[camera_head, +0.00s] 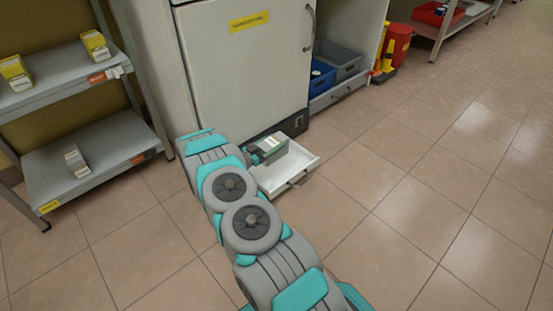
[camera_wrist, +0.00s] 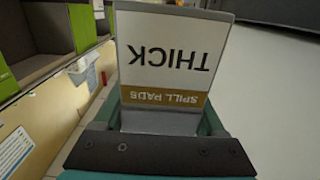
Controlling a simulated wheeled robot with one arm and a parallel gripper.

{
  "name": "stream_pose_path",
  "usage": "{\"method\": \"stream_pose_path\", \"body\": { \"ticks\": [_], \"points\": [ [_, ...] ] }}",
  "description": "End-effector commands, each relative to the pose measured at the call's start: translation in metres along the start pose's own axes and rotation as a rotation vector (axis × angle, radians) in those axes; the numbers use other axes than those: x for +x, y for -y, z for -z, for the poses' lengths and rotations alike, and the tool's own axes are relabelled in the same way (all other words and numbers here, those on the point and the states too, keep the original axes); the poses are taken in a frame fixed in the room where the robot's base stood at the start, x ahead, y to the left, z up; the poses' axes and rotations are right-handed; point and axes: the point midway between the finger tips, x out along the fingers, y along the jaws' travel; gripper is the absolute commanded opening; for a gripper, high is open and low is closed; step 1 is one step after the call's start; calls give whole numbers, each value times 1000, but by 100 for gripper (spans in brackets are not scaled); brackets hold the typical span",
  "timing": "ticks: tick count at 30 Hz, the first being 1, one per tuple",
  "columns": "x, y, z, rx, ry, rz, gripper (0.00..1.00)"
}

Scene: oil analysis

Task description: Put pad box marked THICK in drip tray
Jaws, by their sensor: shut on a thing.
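The pad box (camera_wrist: 172,55), marked THICK and SPILL PADS, fills the middle of the wrist view, its lettering upside down. My gripper (camera_wrist: 162,115) is shut on it, with a teal finger at each side. In the head view my gripper (camera_head: 258,153) and the grey-white box (camera_head: 274,147) are at the foot of the white cabinet. The box appears over the back part of a white, shallow, pulled-out tray (camera_head: 307,161), likely the drip tray. Whether the box touches its floor cannot be told. My arm hides the tray's left side.
A white cabinet (camera_head: 245,60) stands right behind the tray. Blue and grey bins (camera_head: 340,62) sit at the back. The tiled floor at right is clear.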

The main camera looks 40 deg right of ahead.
Motion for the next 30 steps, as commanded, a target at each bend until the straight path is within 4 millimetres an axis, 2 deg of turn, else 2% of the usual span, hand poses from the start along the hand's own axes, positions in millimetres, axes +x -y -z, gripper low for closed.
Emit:
{"method": "stream_pose_path", "body": {
  "ticks": [4, 11, 18, 30],
  "points": [
    [0, 0, -26, -2, 0, 0, 8],
    [0, 0, -43, 1, 0, 0, 8],
    [0, 0, -74, -2, 0, 0, 8],
    [0, 0, -80, 1, 0, 0, 8]
  ]
}}
